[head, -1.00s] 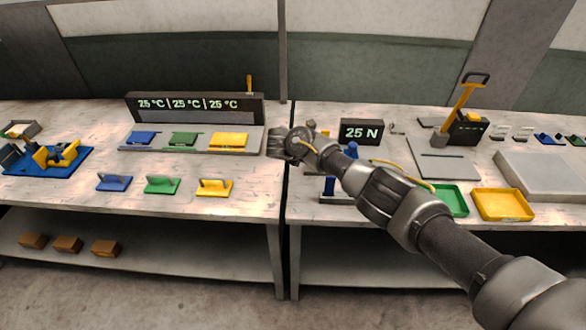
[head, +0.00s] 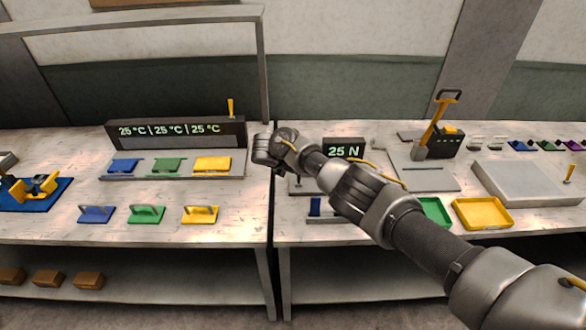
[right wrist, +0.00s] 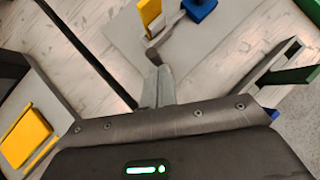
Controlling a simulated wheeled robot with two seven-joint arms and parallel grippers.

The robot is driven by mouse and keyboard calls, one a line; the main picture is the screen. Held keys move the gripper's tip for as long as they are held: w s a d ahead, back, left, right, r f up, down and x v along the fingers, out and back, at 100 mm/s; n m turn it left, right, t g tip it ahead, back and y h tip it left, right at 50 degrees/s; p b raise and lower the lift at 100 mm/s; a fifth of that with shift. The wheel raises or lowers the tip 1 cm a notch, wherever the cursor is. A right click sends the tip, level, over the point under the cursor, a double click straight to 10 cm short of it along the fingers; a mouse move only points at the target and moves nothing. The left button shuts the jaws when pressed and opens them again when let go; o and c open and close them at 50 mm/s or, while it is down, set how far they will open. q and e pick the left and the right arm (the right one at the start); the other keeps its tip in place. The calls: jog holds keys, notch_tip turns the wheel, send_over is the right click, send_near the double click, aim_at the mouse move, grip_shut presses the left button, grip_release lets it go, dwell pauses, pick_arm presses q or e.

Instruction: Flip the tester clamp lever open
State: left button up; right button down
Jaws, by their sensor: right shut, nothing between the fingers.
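The tester stands near the left end of the right table, with a dark display reading 25 N (head: 343,149) and a blue block (head: 315,206) at its front. My right arm hides much of it in the head view. My right gripper (head: 268,152) is over the gap between the tables. In the right wrist view its fingers (right wrist: 156,82) are shut and empty. Just beyond the fingertips is a bent grey metal piece (right wrist: 155,55), perhaps the clamp lever, near a yellow block (right wrist: 149,12) and a blue block (right wrist: 200,8). I cannot tell whether they touch. My left gripper is out of view.
The left table holds a heater display (head: 175,131) and several handled dies, including a yellow one (head: 200,214). A green tray (head: 434,212) and a yellow tray (head: 482,213) lie right of my arm. A yellow-handled press (head: 436,125) stands behind.

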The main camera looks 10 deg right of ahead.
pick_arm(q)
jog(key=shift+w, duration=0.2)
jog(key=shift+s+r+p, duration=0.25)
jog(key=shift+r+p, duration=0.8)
pick_arm(e)
jog(key=v, duration=1.3)
jog(key=shift+a+f, duration=0.2)
jog(key=shift+a, duration=0.25)
jog(key=shift+w, duration=0.1)
